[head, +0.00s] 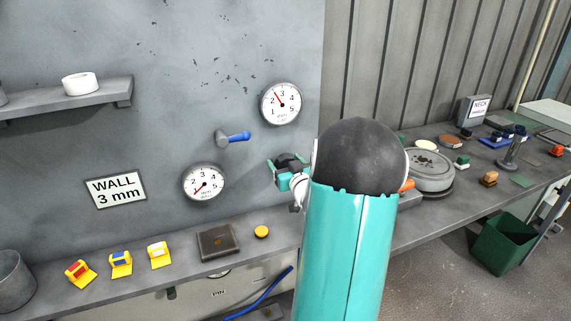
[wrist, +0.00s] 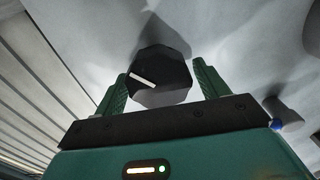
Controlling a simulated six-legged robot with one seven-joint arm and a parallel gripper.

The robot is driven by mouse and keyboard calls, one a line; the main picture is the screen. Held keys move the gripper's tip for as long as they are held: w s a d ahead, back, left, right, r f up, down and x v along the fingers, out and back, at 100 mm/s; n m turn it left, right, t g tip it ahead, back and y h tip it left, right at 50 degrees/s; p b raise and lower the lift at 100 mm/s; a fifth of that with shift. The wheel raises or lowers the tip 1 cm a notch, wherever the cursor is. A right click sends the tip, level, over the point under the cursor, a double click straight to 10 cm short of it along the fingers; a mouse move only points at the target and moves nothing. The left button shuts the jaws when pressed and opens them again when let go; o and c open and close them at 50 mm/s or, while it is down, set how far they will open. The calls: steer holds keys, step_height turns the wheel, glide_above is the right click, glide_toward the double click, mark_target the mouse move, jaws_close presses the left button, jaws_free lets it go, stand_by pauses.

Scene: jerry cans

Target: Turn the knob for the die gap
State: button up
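A dark, many-sided knob (wrist: 160,68) with a white pointer line is on the grey wall in the wrist view. Its line slants from upper left to lower right. My gripper (wrist: 160,84) has its two green fingers spread, one on each side of the knob. Whether they touch it is not clear. In the head view my gripper (head: 284,175) is at the wall, right of the lower gauge, and partly hidden by my arm. The lower gauge (head: 204,184) has its red needle toward the lower left. The upper gauge (head: 281,104) reads between 2 and 3.
A blue-handled lever (head: 235,138) sticks out between the gauges. A sign (head: 115,189) reads "WALL 3 mm". The bench below holds several yellow pieces, a dark square plate (head: 219,242) and a yellow button (head: 261,232).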

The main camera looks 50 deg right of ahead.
steer(key=c, duration=0.8)
steer(key=shift+o, duration=0.2)
steer(key=shift+n, duration=0.4)
steer(key=shift+w+a+n, duration=0.1)
steer(key=shift+a+n, duration=0.05)
steer(key=shift+n, duration=1.05)
steer(key=n, duration=0.4)
steer(key=shift+a+f+n, duration=0.1)
steer(key=shift+n, duration=0.2)
steer(key=n, duration=0.5)
steer(key=shift+f, duration=0.1)
steer(key=shift+f+n, duration=0.1)
steer(key=shift+n, duration=1.4)
